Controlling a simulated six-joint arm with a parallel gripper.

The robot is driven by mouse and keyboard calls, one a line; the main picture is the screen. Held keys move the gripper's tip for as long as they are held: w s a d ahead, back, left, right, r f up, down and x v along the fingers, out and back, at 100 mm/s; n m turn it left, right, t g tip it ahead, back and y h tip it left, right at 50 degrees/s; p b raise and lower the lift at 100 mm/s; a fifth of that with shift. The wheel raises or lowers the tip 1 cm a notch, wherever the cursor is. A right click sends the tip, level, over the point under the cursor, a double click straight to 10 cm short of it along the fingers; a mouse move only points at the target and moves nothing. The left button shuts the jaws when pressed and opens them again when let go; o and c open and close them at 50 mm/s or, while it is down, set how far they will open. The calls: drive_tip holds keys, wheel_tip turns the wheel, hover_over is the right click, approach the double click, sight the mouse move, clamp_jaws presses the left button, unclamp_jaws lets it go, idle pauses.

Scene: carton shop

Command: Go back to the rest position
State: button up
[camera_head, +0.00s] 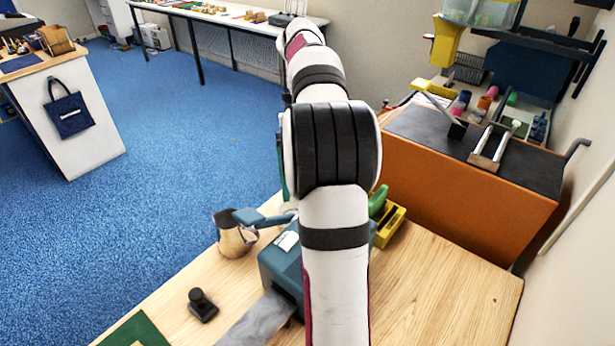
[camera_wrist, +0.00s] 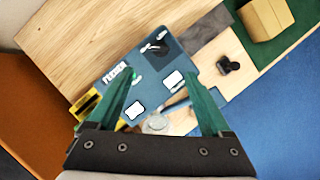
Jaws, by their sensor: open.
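My gripper (camera_wrist: 160,76) shows its two green fingers spread wide in the wrist view, with nothing held between them. It hangs above a blue-grey box marked FEEDER (camera_wrist: 150,72). In the head view my arm runs up the middle and hides most of the gripper. The feeder box (camera_head: 283,262) stands on the wooden table, partly behind my arm. A metal pitcher (camera_head: 232,238) stands beside the box at the table's far edge. It also shows between the fingers in the wrist view (camera_wrist: 155,124).
A black stamp-like knob (camera_head: 202,305) and a green mat (camera_head: 135,332) are at the table's left. A yellow holder (camera_head: 391,222) stands right of the feeder. A brown carton (camera_wrist: 265,17) lies on the mat. An orange cabinet (camera_head: 450,190) stands behind right. The table's right side is clear.

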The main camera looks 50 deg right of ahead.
drive_tip(key=shift+w+d+r, duration=0.1)
drive_tip(key=shift+w+r, duration=0.1)
drive_tip(key=shift+r, duration=0.4)
